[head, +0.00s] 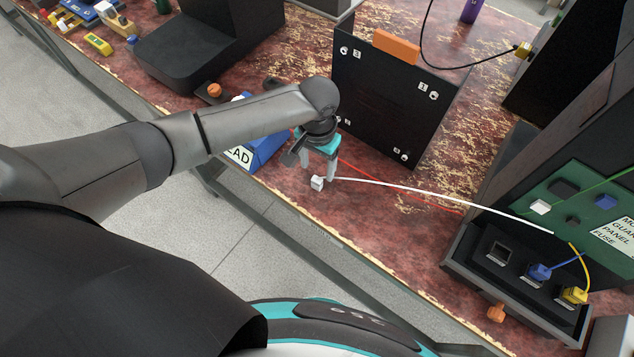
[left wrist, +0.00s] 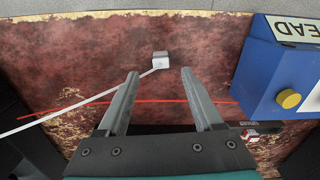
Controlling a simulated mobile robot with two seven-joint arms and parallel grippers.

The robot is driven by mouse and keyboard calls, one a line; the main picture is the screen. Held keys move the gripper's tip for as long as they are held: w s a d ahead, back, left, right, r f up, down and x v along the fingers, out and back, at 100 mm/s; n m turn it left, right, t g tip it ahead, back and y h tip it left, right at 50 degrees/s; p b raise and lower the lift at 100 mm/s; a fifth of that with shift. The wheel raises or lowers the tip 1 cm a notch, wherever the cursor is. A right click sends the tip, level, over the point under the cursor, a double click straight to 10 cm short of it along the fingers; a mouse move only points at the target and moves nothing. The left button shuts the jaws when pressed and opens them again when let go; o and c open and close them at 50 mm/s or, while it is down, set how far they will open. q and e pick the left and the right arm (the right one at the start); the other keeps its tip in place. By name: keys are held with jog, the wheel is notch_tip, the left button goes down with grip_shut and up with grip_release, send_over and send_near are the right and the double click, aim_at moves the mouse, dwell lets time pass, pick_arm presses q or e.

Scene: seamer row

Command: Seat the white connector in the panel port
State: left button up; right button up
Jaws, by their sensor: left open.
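The white connector (head: 317,183) lies on the red-brown bench near its front edge, with a white cable (head: 440,193) running from it to the right toward the panel. In the left wrist view the connector (left wrist: 161,60) sits just beyond the fingertips, roughly centred between them. My left gripper (head: 325,180) points down over it, open and empty; its fingers (left wrist: 159,74) stand apart on either side. The panel (head: 466,262) at the right has an empty-looking square port (head: 499,252), beside a blue plug (head: 539,271) and a yellow plug (head: 573,295). My right gripper is not in view.
A blue box (head: 266,148) with a lettered label stands left of my left gripper; it also shows in the wrist view (left wrist: 270,75). A black upright board (head: 385,95) stands behind. A red wire (left wrist: 80,108) lies on the bench. The bench between connector and panel is mostly clear.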

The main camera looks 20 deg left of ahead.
aim_at(317, 179)
pick_arm(q)
notch_tip(317, 179, down, 5)
jog(key=shift+f+b, duration=0.1)
jog(key=shift+b, duration=0.8)
jog(key=shift+a, duration=0.1)
jog(key=shift+c, duration=0.3)
grip_shut()
